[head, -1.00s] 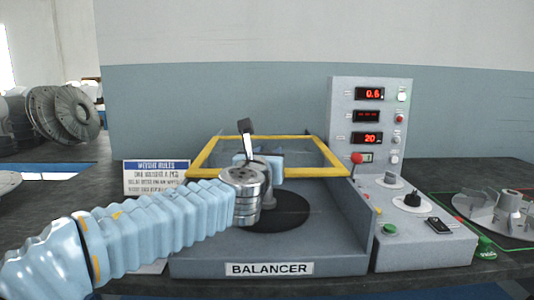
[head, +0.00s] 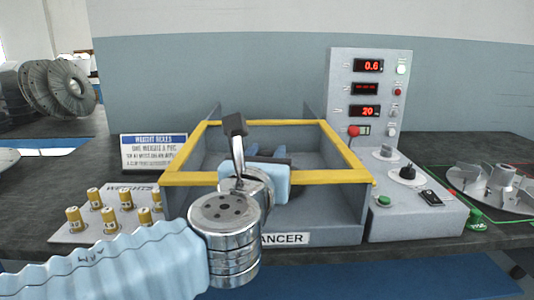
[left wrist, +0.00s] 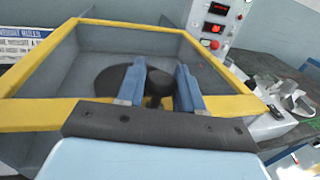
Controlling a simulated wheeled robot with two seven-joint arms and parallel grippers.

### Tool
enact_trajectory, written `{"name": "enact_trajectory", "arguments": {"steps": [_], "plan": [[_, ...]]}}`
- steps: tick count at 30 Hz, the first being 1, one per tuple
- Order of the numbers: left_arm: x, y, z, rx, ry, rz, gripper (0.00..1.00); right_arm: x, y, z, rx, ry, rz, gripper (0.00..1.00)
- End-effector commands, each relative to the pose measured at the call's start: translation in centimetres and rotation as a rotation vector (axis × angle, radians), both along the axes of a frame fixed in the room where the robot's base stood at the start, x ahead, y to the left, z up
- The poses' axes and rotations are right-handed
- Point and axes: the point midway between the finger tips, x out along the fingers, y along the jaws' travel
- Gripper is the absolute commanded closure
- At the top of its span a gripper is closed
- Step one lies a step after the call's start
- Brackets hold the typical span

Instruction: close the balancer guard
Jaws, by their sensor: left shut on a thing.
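The balancer guard is a yellow-edged frame (head: 320,177) over the grey balancer box (head: 345,208). It lies nearly level, and its front bar shows just above the box front; I cannot tell whether it rests fully down. It also shows in the left wrist view (left wrist: 35,112). My left gripper (head: 268,152) reaches in at the front bar, with blue fingers extending past it. A dark disc (left wrist: 110,80) shows inside the frame. My right gripper is out of view.
A weight rack (head: 90,229) and a sign (head: 154,152) stand left. A finned part (head: 492,187) lies at far right.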

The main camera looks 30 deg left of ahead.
Motion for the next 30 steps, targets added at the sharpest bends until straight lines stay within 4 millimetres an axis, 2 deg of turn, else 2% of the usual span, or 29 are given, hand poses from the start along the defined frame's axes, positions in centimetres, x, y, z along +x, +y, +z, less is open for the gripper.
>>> {"name": "enact_trajectory", "arguments": {"steps": [4,5,9,20,23,30], "plan": [[-0.1,-0.3,-0.2,0.001,0.001,-0.006,1.00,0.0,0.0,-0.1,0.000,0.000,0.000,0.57],[-0.1,-0.3,-0.2,0.001,0.001,-0.006,0.62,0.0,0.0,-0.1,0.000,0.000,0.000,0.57],[-0.1,-0.3,-0.2,0.001,0.001,-0.005,0.41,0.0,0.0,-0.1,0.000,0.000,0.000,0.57],[-0.5,-0.3,-0.1,0.000,-0.001,-0.004,0.40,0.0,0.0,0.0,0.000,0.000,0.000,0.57],[-1.8,-0.7,0.0,0.000,-0.003,-0.004,0.40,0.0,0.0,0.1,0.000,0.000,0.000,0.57],[-7.3,-2.6,0.1,0.000,-0.005,-0.005,0.40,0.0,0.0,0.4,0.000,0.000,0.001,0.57]]}}
